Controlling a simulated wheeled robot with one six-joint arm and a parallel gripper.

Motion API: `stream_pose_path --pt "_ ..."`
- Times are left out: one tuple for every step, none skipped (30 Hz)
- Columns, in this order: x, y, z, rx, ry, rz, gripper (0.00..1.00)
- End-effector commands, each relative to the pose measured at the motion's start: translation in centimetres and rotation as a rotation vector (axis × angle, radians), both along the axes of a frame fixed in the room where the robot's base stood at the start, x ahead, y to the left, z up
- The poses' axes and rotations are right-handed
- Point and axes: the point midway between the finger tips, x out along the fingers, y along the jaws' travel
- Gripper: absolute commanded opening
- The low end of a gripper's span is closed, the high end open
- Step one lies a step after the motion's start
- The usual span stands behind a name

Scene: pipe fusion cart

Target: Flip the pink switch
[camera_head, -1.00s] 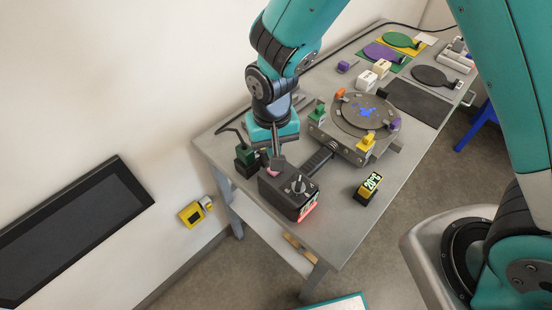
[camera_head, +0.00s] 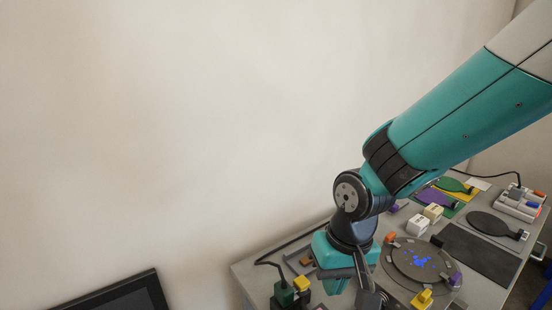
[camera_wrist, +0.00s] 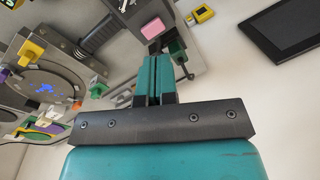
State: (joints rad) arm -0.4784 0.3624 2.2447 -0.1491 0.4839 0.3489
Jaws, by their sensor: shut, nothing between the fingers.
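The pink switch (camera_wrist: 153,28) is a small rounded pink block on a dark grey box (camera_wrist: 136,14) at the top of the wrist view. Its tilt cannot be told. The head view now cuts off that box and the switch. My gripper (camera_wrist: 156,62) is shut and empty, its two teal fingers together. In the wrist view its tips are just below the pink switch in the picture, with a gap showing between them.
A green block (camera_head: 283,293) with a cable stands left of my gripper. A round plate (camera_head: 415,260) with coloured clamps is to its right. White cubes (camera_head: 417,225) stand behind. A dark wall panel (camera_wrist: 287,27) and a yellow device (camera_wrist: 203,13) are at the wrist view's top right.

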Motion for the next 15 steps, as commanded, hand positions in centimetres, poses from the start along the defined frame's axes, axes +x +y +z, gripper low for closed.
stream_pose_path --pt "-1.1 -0.8 0.9 0.039 -0.015 0.032 0.0" --pt "-1.9 -1.2 1.7 0.06 -0.019 0.061 0.0" --pt "-3.1 -1.8 2.6 0.086 -0.026 0.099 0.0" --pt "-4.1 -2.1 3.3 0.106 -0.034 0.127 0.0" --pt "-5.0 -2.5 3.8 0.123 -0.04 0.157 0.0" --pt "-6.2 -3.0 4.5 0.145 -0.052 0.194 0.0" --pt "-7.1 -3.3 4.9 0.159 -0.062 0.221 0.0" --pt "-8.0 -3.6 5.2 0.171 -0.069 0.246 0.0" --pt "-9.1 -3.9 5.6 0.186 -0.081 0.28 0.0" --pt "-9.8 -4.1 5.8 0.194 -0.089 0.303 0.0" --pt "-10.5 -4.3 6.0 0.203 -0.096 0.321 0.0" --pt "-11.2 -4.5 6.1 0.211 -0.104 0.346 0.0" --pt "-11.7 -4.6 6.2 0.216 -0.11 0.359 0.0" --pt "-12.1 -4.7 6.3 0.219 -0.114 0.371 0.0" --pt "-12.5 -4.8 6.4 0.224 -0.119 0.385 0.0"
